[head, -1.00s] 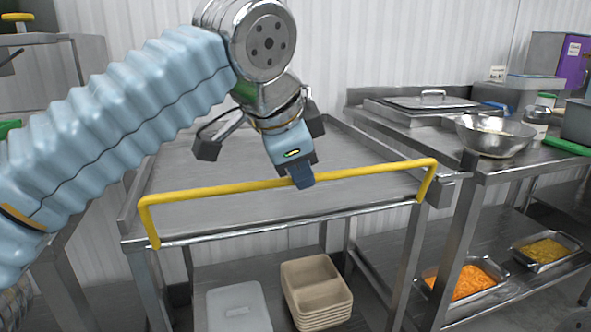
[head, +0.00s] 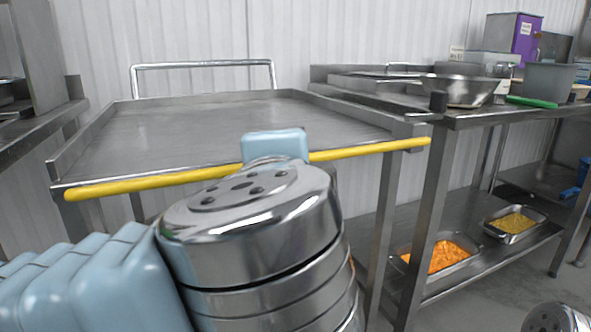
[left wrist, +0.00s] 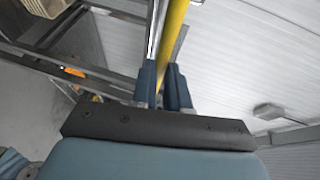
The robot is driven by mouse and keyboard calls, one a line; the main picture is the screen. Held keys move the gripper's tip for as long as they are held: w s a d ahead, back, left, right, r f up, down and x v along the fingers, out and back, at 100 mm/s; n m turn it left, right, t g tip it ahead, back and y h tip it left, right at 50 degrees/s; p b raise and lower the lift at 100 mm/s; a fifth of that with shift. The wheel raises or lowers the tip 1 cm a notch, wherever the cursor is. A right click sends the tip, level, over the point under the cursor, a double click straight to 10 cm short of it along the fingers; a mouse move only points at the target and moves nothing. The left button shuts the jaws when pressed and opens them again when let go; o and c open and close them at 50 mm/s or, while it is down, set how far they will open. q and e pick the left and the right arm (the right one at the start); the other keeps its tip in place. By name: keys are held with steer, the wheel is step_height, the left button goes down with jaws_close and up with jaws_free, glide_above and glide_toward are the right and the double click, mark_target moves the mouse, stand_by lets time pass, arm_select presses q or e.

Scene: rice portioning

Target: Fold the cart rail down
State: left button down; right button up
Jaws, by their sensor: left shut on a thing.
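The yellow cart rail (head: 150,184) runs along the front edge of the steel cart (head: 190,130), about level with its top or just below it. My left gripper (left wrist: 164,78) is shut on the rail; in the left wrist view its two blue fingers sit on either side of the yellow bar (left wrist: 174,30). In the head view my left wrist covers the middle of the rail and hides the fingers. My right gripper is not in view.
The cart top is bare, with a grey push handle (head: 205,64) at the back. A steel table (head: 510,115) on the right holds a metal bowl (head: 460,92); trays of orange (head: 440,258) and yellow food (head: 515,222) stand on its lower shelf.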

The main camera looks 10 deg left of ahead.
arm_select(q)
step_height(320, 180, down, 7)
steer(key=b, duration=0.4)
steer(key=shift+s+d+r, duration=0.2)
steer(key=shift+f, duration=0.1)
steer(key=c, duration=1.1)
jaws_free()
steer(key=shift+a, duration=0.1)
steer(key=shift+r, duration=0.3)
